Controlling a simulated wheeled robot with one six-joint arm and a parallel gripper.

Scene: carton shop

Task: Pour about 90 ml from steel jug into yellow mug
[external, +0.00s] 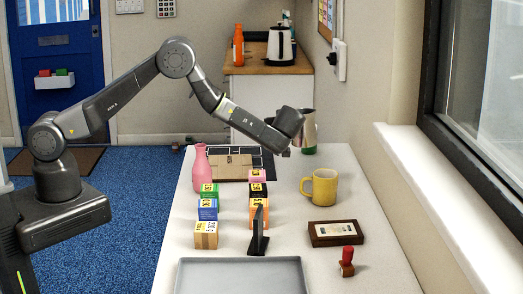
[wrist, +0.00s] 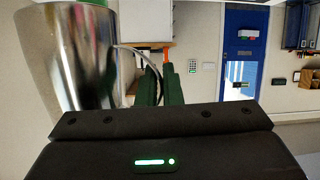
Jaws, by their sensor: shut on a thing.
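The steel jug (external: 309,128) is held in the air above the far right part of the table and looks roughly upright. It fills the left of the wrist view (wrist: 75,60), with its thin curved handle beside my fingers. My gripper (external: 294,121) is shut on the jug's handle; its dark green fingers also show in the wrist view (wrist: 160,85). The yellow mug (external: 325,188) stands upright on the table, nearer the camera than the jug and apart from it, its handle to the left. The contents of both vessels are hidden.
A pink bottle (external: 200,168), several small coloured cartons (external: 208,210) and a dark upright stand (external: 259,235) are left of the mug. A framed card (external: 336,233), a red-handled stamp (external: 347,262) and a grey tray (external: 243,262) are nearer. Bare table surrounds the mug.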

